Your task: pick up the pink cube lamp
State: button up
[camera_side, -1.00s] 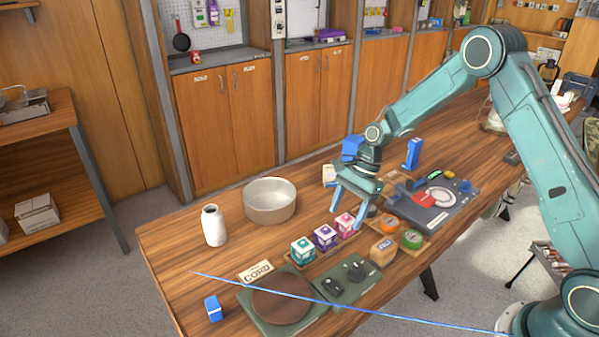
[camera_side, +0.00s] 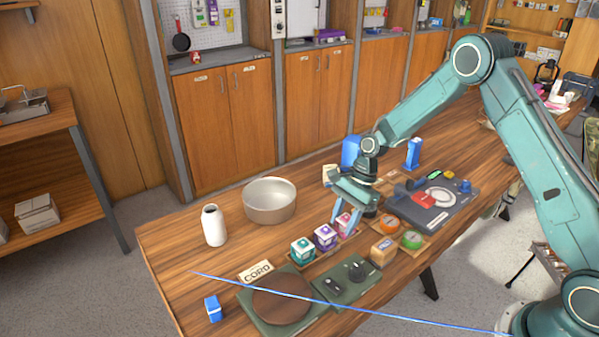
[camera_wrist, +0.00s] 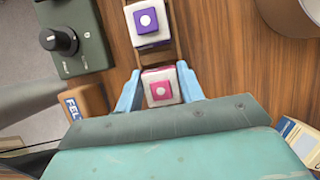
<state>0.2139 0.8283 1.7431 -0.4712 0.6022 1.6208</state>
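The pink cube lamp (camera_side: 344,222) is a white cube with a pink top and a pale dot. It sits at the end of a row on a wooden tray, beside the purple cube lamp (camera_side: 325,236) and the green cube lamp (camera_side: 302,249). My gripper (camera_side: 348,217) is low over the pink lamp. In the wrist view, the pink lamp (camera_wrist: 161,87) lies between the two open blue fingers (camera_wrist: 159,92), with a small gap on each side. The purple lamp (camera_wrist: 148,22) is just beyond it. The lower ends of the fingers are partly hidden in the side view.
A metal bowl (camera_side: 269,201) and white bottle (camera_side: 213,226) stand to the left. A green stove-like unit (camera_side: 348,284) is in front. Bare table lies between bowl and lamps.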

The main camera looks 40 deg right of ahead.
aim_at(344, 218)
jog(key=shift+c, duration=0.9)
jog(key=shift+r, duration=0.1)
notch_tip(344, 218, up, 20)
dwell(0.6)
